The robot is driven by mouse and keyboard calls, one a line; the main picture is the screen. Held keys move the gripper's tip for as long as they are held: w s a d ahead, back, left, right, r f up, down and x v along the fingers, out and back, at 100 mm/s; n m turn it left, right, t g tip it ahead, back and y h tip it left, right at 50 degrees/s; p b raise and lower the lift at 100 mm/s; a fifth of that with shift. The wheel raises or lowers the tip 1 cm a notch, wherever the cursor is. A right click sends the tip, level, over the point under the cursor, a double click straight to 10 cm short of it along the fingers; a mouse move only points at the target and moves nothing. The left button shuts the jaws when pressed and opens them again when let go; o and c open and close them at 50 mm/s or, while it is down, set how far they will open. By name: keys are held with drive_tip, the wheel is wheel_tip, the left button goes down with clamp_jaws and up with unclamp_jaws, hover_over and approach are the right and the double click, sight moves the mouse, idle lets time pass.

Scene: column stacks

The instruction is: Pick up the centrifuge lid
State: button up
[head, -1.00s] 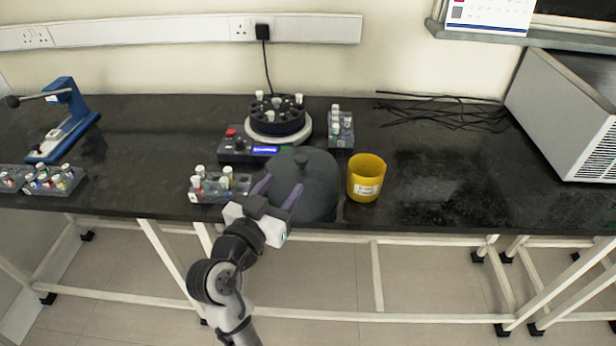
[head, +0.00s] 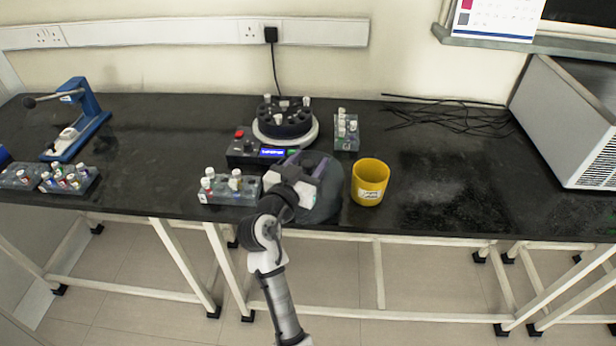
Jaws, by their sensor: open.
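The centrifuge lid (head: 328,200) is a dark grey dome with a knob (head: 308,166) on top. It rests at the front edge of the black bench, in front of the centrifuge (head: 285,122). My gripper (head: 309,165) is over the lid's top with its purple fingers spread open around or just above the knob; I cannot tell whether they touch it. My gripper and wrist hide the lid's left and middle parts. The centrifuge stands uncovered, with its black rotor holding several white-capped tubes.
A yellow cup (head: 369,182) stands close to the lid's right. A tube rack (head: 230,191) is close on its left, and another rack (head: 346,136) is behind. The bench (head: 440,180) right of the cup is clear up to black cables (head: 450,118) and a grey machine (head: 570,125).

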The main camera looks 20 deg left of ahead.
clamp_jaws()
drive_tip(key=shift+r, duration=0.1)
idle(0.3)
